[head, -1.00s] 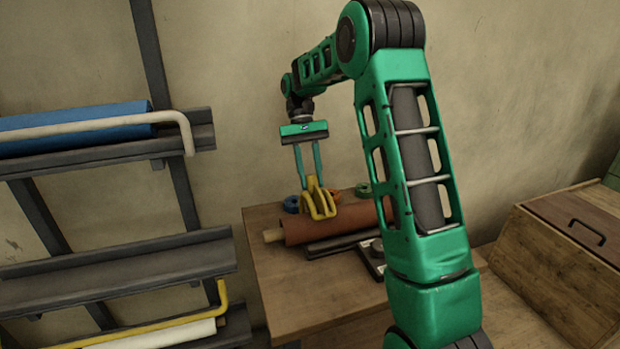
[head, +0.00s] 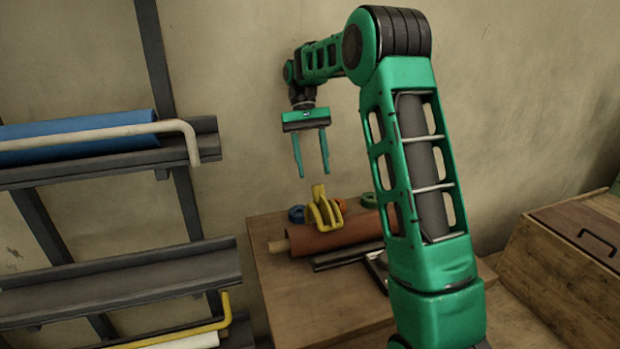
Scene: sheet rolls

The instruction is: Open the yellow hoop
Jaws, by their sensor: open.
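A yellow hoop (head: 185,333), a bent bar, runs across the front of the lowest rack shelf at the lower left and turns up at its right end. Its left part is cut off by the frame edge. A white roll (head: 205,341) shows behind and below it. My gripper (head: 311,171) is open and empty, pointing down. It is up and right of the hoop, well apart from it, just above a yellow clamp (head: 325,213). The clamp sits on a brown roll (head: 335,237) on the wooden table (head: 300,297).
A blue roll (head: 75,130) lies on the top shelf behind a white hoop (head: 110,133). The middle shelf (head: 120,278) is empty. Blue, orange and green rings stand behind the brown roll. A wooden chest (head: 565,270) is at the right.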

